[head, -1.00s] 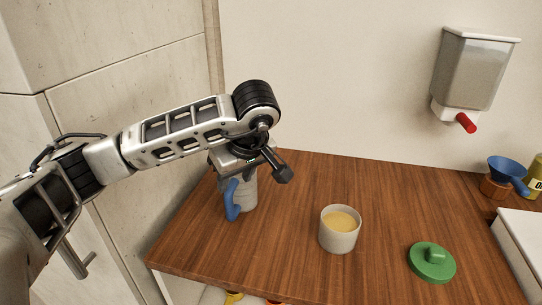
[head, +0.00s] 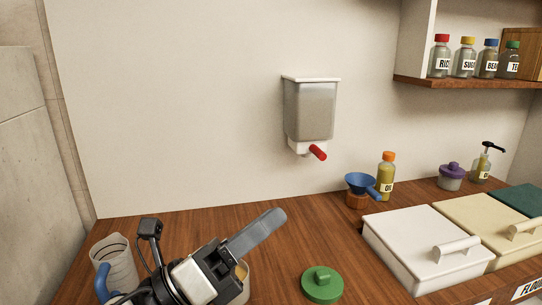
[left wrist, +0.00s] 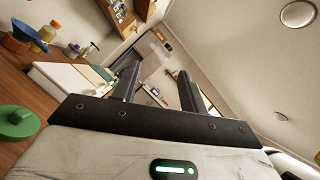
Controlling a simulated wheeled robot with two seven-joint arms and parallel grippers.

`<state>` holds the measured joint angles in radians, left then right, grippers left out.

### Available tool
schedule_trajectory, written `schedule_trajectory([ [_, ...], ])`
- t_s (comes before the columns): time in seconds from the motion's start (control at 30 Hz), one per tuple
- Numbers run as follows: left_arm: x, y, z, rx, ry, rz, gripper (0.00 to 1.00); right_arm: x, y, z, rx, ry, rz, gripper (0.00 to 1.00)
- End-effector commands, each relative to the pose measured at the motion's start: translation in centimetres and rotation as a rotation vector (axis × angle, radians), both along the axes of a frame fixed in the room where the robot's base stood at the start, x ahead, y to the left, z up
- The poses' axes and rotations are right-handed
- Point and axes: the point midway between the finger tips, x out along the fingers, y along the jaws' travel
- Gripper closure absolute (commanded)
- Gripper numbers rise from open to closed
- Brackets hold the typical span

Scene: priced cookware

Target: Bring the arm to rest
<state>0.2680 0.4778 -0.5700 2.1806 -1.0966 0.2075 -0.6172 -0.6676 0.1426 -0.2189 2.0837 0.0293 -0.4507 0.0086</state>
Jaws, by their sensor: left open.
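My left gripper (head: 240,248) is low in the head view, over the front left of the wooden counter, with one long grey finger pointing up and right. In the left wrist view its two fingers (left wrist: 158,78) stand apart with nothing between them. A grey jug with a blue handle (head: 115,262) stands on the counter left of the gripper, its lower part hidden. The beige cup (head: 243,290) is mostly hidden behind the gripper. My right gripper is not in view.
A green lid (head: 322,285) lies right of the gripper. A dispenser with a red lever (head: 310,110) hangs on the wall. A blue funnel (head: 360,183), an oil bottle (head: 386,178) and a white lidded bin (head: 425,250) stand at the right. The counter's back left is clear.

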Motion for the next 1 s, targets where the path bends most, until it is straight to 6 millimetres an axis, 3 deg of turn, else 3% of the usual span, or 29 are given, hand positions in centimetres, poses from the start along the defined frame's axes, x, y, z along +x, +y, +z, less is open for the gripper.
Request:
schedule_trajectory([
  [0.1, 3.4, 6.3, -1.4, -0.433, 0.433, 0.186, 0.57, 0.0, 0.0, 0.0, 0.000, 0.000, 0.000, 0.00],
  [0.17, 4.6, 9.7, -4.0, -0.636, 0.653, 0.288, 0.57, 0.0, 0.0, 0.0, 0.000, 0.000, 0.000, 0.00],
  [0.2, 4.9, 11.8, -6.4, -0.762, 0.798, 0.358, 0.57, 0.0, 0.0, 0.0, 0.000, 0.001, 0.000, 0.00],
  [0.27, 4.6, 14.4, -10.2, -0.930, 0.995, 0.460, 0.57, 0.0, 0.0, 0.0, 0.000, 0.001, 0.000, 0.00],
  [0.4, 1.2, 18.2, -18.9, -1.243, 1.392, 0.694, 0.57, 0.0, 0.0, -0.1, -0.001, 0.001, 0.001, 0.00],
  [0.5, -1.9, 19.2, -23.1, -1.380, 1.582, 0.825, 0.57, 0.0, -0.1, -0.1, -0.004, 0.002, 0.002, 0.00],
  [0.6, -4.8, 19.6, -25.9, -1.473, 1.723, 0.935, 0.57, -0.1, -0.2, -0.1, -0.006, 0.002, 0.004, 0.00],
  [0.8, -10.2, 19.6, -29.5, -1.595, 1.935, 1.120, 0.57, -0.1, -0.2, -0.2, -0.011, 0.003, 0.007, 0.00],
  [1.0, -15.2, 19.2, -31.6, -1.679, 2.104, 1.294, 0.57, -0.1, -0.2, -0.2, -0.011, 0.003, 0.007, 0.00],
])
